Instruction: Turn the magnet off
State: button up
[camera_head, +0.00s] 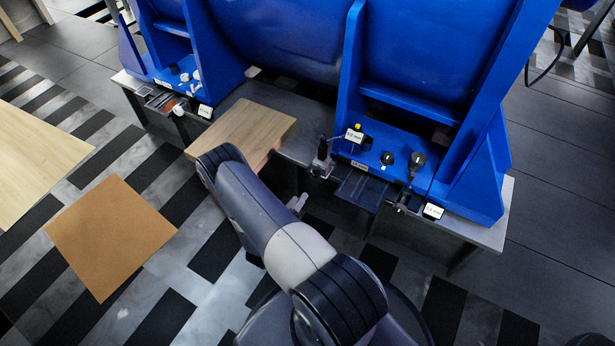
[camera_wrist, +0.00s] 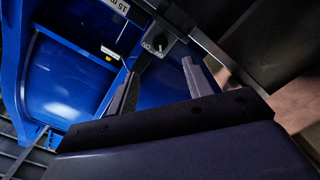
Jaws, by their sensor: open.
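I see no contact. In the head view my gripper is mostly hidden behind my arm; only a light grey part (camera_head: 297,203) shows near the bench edge. A black upright device (camera_head: 322,152) stands at that edge; I cannot tell if it carries the knob.
A wooden board (camera_head: 243,130) lies on the bench left of the black device. Blue fixtures (camera_head: 475,150) with knobs and white labels stand to the right and back left. The patterned floor at left holds a brown panel (camera_head: 110,235).

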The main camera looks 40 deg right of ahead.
aim_at(315, 176)
jog(key=b+x, duration=0.1)
jog(key=x, duration=0.9)
jog(key=shift+w+d, duration=0.15)
jog(key=shift+d, duration=0.1)
jog(key=c, duration=1)
